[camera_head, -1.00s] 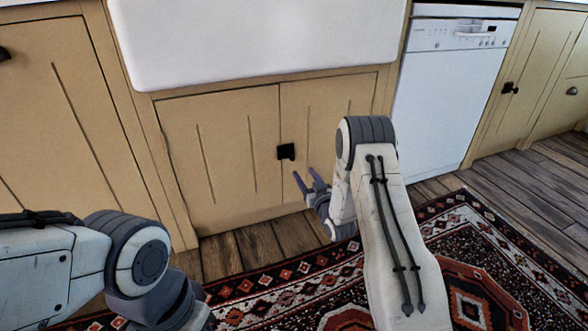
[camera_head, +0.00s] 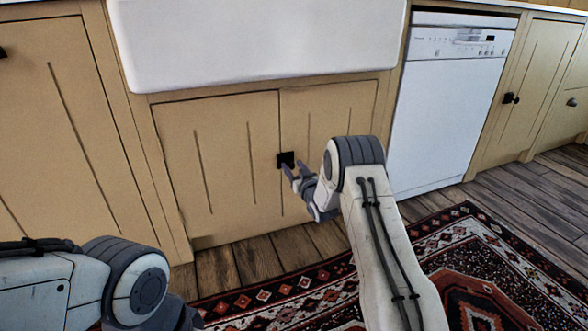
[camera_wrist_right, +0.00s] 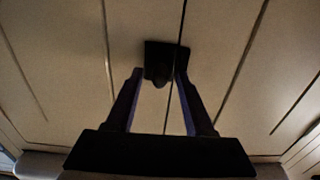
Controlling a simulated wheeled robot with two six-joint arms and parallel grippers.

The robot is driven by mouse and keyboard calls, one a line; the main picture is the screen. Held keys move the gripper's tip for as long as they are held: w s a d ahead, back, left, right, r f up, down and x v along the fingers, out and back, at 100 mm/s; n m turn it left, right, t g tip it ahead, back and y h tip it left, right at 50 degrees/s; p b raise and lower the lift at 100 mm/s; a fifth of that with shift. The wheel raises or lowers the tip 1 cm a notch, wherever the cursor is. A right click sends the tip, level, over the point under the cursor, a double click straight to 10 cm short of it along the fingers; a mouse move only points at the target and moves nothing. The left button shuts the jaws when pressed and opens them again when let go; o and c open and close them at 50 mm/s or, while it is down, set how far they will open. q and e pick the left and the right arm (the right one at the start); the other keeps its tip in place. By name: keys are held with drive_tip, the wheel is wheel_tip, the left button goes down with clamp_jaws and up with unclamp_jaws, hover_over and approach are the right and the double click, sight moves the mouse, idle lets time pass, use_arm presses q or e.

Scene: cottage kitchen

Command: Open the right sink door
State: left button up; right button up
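The right sink door (camera_head: 325,115) is a tan panel under the white sink, and it is shut. Black handles (camera_head: 285,159) sit at the seam between it and the left sink door (camera_head: 215,160). My right gripper (camera_head: 293,168) is open at the handles. In the right wrist view, its two fingers (camera_wrist_right: 158,85) stand apart on either side of a dark knob (camera_wrist_right: 160,74); I cannot tell whether they touch it. The left arm shows at the lower left, but its gripper is out of view.
A white sink (camera_head: 260,40) overhangs the doors. A white dishwasher (camera_head: 450,100) stands to the right. A patterned red rug (camera_head: 480,250) lies on the wooden floor (camera_head: 235,262) in front of the cabinets.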

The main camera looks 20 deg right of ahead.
clamp_jaws()
idle(1.3)
